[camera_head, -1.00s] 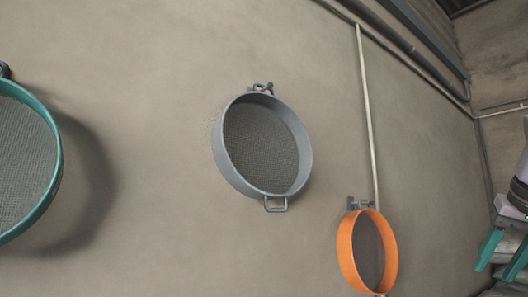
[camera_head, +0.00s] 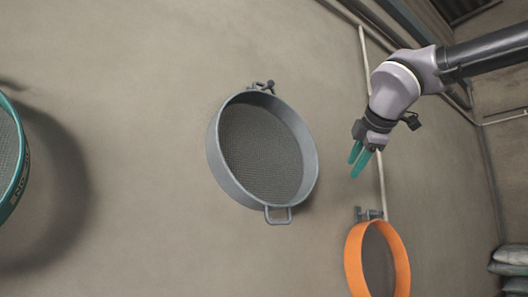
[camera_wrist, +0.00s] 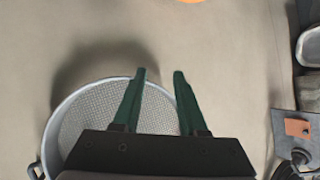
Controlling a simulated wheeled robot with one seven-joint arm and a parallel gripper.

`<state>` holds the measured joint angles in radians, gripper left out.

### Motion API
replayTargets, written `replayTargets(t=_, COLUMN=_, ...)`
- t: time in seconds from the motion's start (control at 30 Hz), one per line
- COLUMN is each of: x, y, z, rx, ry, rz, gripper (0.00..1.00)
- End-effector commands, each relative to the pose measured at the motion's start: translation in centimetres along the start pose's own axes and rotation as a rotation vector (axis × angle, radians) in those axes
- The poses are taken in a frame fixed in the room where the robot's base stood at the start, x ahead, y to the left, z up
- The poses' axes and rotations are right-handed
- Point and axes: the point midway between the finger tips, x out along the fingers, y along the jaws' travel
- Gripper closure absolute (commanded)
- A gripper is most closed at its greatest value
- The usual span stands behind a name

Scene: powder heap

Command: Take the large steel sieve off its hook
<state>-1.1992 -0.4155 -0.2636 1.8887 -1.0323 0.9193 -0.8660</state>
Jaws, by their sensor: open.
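The large steel sieve (camera_head: 262,150) hangs on the wall in the middle of the head view. It has a grey rim, a fine mesh and a loop handle at its bottom edge. Its top handle is on a dark hook (camera_head: 264,86). In the wrist view the sieve (camera_wrist: 90,112) lies beyond the fingers at lower left, partly hidden by my gripper (camera_wrist: 159,74). The fingers look apart from it.
A teal-rimmed sieve (camera_head: 14,165) hangs at the far left, cut off by the frame. An orange sieve (camera_head: 377,258) hangs at lower right below a vertical pipe (camera_head: 368,70). Stacked sacks (camera_head: 511,262) stand at the right edge. Bare wall lies left of the steel sieve.

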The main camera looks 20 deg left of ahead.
Motion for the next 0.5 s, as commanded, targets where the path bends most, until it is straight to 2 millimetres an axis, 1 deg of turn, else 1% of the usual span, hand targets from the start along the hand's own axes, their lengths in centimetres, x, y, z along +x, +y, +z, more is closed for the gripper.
replayTargets(t=0.03, x=-0.2, y=1.1, z=-2.4, rx=-0.092, ry=0.030, rz=0.032, gripper=0.58)
replayTargets(t=0.17, x=-1.4, y=4.2, z=-7.9, rx=-0.327, ry=0.081, rz=0.138, gripper=0.58)
replayTargets(t=0.2, x=-1.9, y=5.1, z=-9.7, rx=-0.397, ry=0.095, rz=0.173, gripper=0.58)
replayTargets(t=0.27, x=-2.9, y=6.3, z=-12.4, rx=-0.499, ry=0.113, rz=0.231, gripper=0.58)
replayTargets(t=0.3, x=-3.6, y=7.0, z=-14.2, rx=-0.566, ry=0.123, rz=0.271, gripper=0.58)
replayTargets(t=0.37, x=-5.0, y=8.0, z=-16.8, rx=-0.659, ry=0.135, rz=0.332, gripper=0.58)
replayTargets(t=0.4, x=-5.8, y=8.6, z=-18.5, rx=-0.716, ry=0.141, rz=0.372, gripper=0.58)
replayTargets(t=0.5, x=-8.2, y=9.7, z=-22.0, rx=-0.834, ry=0.149, rz=0.464, gripper=0.58)
